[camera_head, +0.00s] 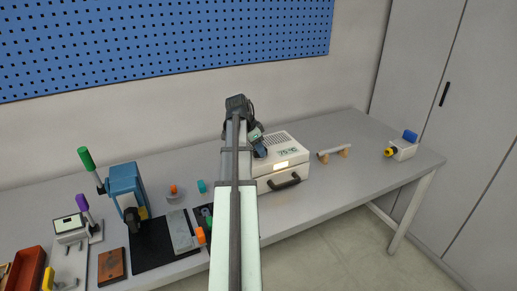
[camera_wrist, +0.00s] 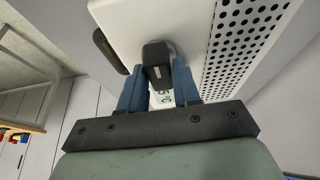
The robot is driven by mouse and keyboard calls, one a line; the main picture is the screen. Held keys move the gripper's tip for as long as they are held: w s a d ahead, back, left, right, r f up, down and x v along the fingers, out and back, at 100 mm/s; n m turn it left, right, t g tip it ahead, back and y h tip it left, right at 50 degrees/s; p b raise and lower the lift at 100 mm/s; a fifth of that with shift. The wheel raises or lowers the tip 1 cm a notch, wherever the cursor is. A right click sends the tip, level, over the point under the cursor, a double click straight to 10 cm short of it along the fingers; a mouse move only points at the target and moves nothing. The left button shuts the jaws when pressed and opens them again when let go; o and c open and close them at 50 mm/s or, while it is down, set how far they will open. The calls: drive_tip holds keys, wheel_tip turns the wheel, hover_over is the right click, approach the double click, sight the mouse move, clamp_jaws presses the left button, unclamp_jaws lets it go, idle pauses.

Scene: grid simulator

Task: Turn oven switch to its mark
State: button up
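The oven (camera_head: 286,158) is a white box on the bench with a black front handle, a lit window and a "75 °C" readout on top. My gripper (camera_head: 258,141) is at the oven's left part in the head view, where my arm hides the switch. In the wrist view the oven switch (camera_wrist: 157,58) is a black knob with a small pale line, on the white housing. My gripper's blue fingers (camera_wrist: 160,76) stand on either side of the knob, close together, and the knob fills the gap at their tips. I cannot make out the mark.
Left of my arm stand a blue device (camera_head: 124,184) with a green-tipped lever, a purple-tipped device (camera_head: 72,228) and a red bin (camera_head: 28,268). To the right are a small rack (camera_head: 336,149) and a white box (camera_head: 403,150) with a yellow knob. Bare bench lies between these.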

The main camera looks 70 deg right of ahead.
clamp_jaws()
drive_tip(key=shift+a+n, duration=0.15)
drive_tip(key=shift+n, duration=0.15)
drive_tip(key=shift+s+a+n+t, duration=0.15)
drive_tip(key=shift+n+t, duration=0.25)
drive_tip(key=shift+n, duration=0.5)
drive_tip(key=n, duration=0.2)
drive_tip(key=n+t+h, duration=0.1)
drive_tip(key=n, duration=0.1)
drive_tip(key=shift+s+f+t, duration=0.1)
drive_tip(key=shift+t, duration=0.2)
drive_tip(key=n+t, duration=0.1)
drive_tip(key=n, duration=0.2)
drive_tip(key=n+t, duration=0.1)
drive_tip(key=n, duration=0.1)
drive_tip(key=shift+s+n, duration=0.15)
drive_tip(key=shift+n, duration=0.25)
drive_tip(key=n+t, duration=0.1)
drive_tip(key=n, duration=0.1)
drive_tip(key=n+y, duration=0.1)
drive_tip(key=n, duration=0.2)
drive_tip(key=shift+s+t, duration=0.1)
drive_tip(key=shift+t, duration=0.3)
drive_tip(key=shift+n, duration=0.4)
